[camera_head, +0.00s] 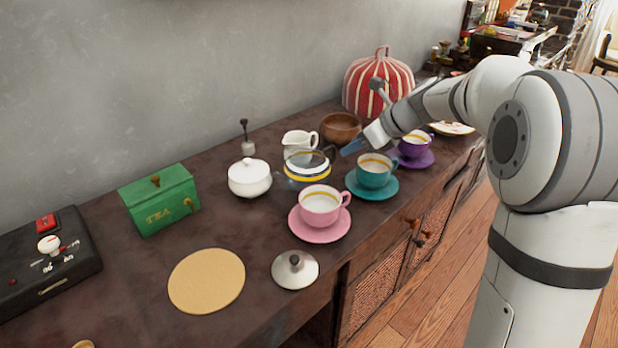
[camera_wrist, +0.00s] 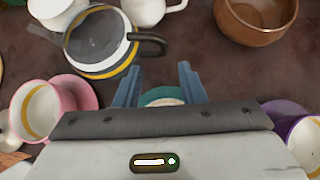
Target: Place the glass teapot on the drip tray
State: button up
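The glass teapot (camera_head: 309,182) stands upright on the dark counter behind the pink cup, with a yellow band and a dark handle. In the wrist view the glass teapot (camera_wrist: 100,66) is at the upper left, its handle (camera_wrist: 150,43) pointing right, just beyond my fingertips. My gripper (camera_head: 351,147) hovers right of the teapot, near the teal cup. In the wrist view my gripper (camera_wrist: 158,76) has its two blue fingers apart with nothing held between them. I cannot pick out a drip tray with certainty in either view.
The pink cup (camera_head: 319,205), teal cup (camera_head: 373,176) and purple cup (camera_head: 414,146) line the counter's front. A white sugar bowl (camera_head: 249,180), creamer (camera_head: 299,141) and wooden bowl (camera_head: 341,128) crowd the teapot.

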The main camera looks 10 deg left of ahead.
jog(key=b+x, duration=0.1)
jog(key=x, duration=0.2)
jog(key=b+x, duration=0.1)
jog(key=x, duration=0.1)
jog(key=shift+w+a+f, duration=0.15)
jog(key=shift+w+a, duration=0.05)
jog(key=shift+w, duration=0.3)
grip_shut()
